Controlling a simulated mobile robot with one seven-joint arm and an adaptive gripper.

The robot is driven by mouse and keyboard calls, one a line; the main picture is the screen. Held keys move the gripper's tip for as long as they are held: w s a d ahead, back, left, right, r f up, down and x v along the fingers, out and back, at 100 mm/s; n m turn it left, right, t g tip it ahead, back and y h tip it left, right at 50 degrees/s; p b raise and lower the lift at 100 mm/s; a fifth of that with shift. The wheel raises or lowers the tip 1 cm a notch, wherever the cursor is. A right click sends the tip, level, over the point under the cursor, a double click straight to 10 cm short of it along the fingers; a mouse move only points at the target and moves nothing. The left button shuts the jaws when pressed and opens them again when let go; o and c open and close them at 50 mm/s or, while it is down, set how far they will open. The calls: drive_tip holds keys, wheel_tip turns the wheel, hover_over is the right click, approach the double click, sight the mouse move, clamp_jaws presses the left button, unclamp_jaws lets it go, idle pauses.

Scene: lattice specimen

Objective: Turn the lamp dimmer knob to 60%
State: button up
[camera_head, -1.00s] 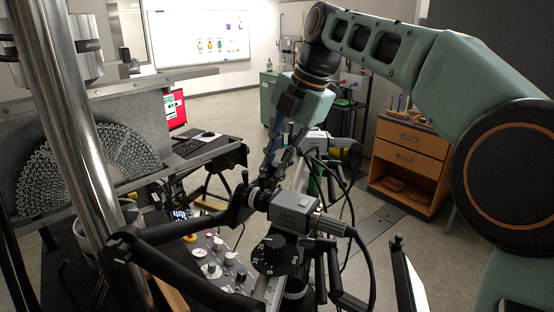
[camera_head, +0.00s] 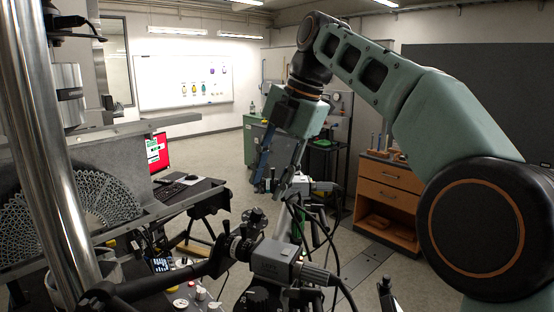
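The lamp dimmer knob seems to be the black round part (camera_head: 262,299) at the bottom edge, below the grey box. Most of it is cut off, so its scale and pointer cannot be read. The grey box (camera_head: 273,260) with a cable stands just above it in the picture. My gripper (camera_head: 271,191) hangs from the arm with its fingers pointing down. The two fingers are apart and nothing shows between them. It is above the box in the picture, clear of the knob.
Black clamp arms and joints (camera_head: 232,244) stand left of the box. Dark cables (camera_head: 340,285) run on its right. A control panel with small knobs (camera_head: 193,294) is at the lower left. A wooden drawer cabinet (camera_head: 388,180) and a green cabinet (camera_head: 254,140) stand behind.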

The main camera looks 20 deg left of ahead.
drive_tip(key=shift+v, duration=2.45)
